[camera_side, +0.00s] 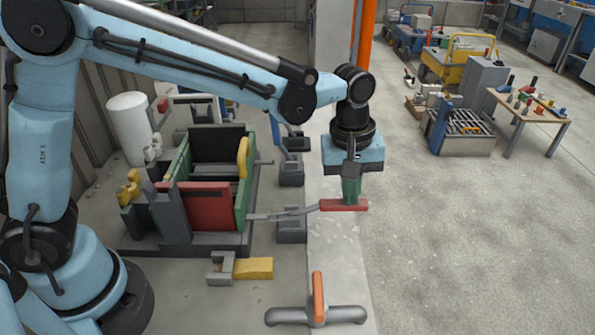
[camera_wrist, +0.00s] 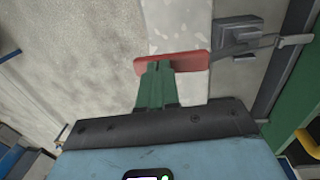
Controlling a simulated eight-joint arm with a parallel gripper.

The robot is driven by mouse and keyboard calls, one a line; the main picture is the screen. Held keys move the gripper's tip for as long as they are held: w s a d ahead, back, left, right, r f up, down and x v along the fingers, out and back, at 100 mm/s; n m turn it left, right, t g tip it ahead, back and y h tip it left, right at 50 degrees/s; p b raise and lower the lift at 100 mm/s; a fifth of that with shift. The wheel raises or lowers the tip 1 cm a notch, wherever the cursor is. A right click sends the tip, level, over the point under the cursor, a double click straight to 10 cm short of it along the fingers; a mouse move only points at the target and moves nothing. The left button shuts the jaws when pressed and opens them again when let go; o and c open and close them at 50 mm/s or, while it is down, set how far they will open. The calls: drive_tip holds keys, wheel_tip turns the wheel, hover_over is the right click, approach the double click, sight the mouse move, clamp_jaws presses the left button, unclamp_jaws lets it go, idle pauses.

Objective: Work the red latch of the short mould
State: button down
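The red latch handle (camera_side: 344,205) is a short red bar at the end of a thin grey rod. The rod runs left to the lower right corner of the mould (camera_side: 240,205), a boxy frame with green, red and dark grey panels. My gripper (camera_side: 351,199) points down with its green fingers at the red bar. In the wrist view the fingertips (camera_wrist: 157,72) meet the red bar (camera_wrist: 180,66), lie close together and appear closed on it. The rod leaves the bar to the right there.
A yellow handle (camera_side: 242,158) stands on the mould's right side. Dark grey blocks (camera_side: 291,228) line the floor beside it. A yellow-and-grey piece (camera_side: 253,268) and an orange-handled grey bar (camera_side: 318,298) lie in front. The floor to the right is clear up to the carts and table (camera_side: 530,106).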

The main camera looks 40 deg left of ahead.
idle(0.4)
wheel_tip(320, 180, up, 14)
idle(0.7)
drive_tip(key=shift+f, duration=0.1)
wheel_tip(320, 180, down, 14)
idle(0.8)
idle(0.4)
